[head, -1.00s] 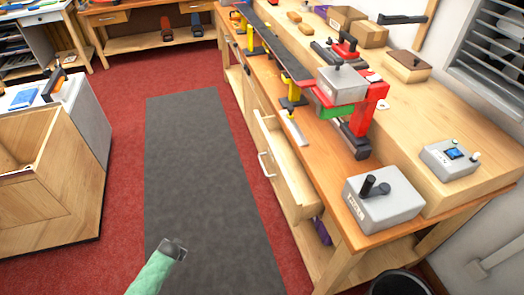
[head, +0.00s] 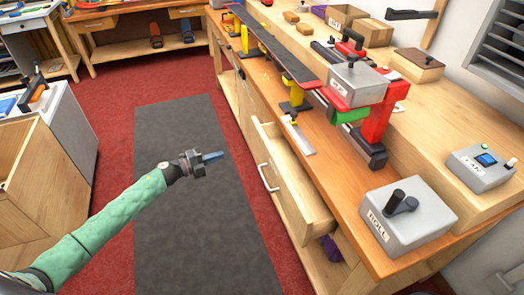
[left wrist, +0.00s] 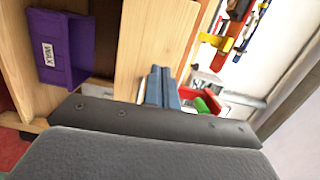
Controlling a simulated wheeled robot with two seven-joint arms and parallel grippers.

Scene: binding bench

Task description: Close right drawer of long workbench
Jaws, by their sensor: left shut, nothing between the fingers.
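The long workbench (head: 350,205) runs along the right side in the head view. Its right drawer (head: 292,182) is pulled out toward the aisle, with a pale handle (head: 268,177) on its front. My left gripper (head: 212,157) is shut and empty over the dark mat, to the left of the drawer front and apart from it. In the left wrist view its blue fingertips (left wrist: 162,85) are together, with a wooden panel (left wrist: 152,45) beyond them. My right gripper is not in view.
A grey box labelled ROLL (head: 408,222) sits on the bench's near end. A purple bin (left wrist: 62,48) labelled WAX shows in the left wrist view. The dark mat (head: 190,230) is clear floor. A wooden cabinet (head: 45,170) stands at left.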

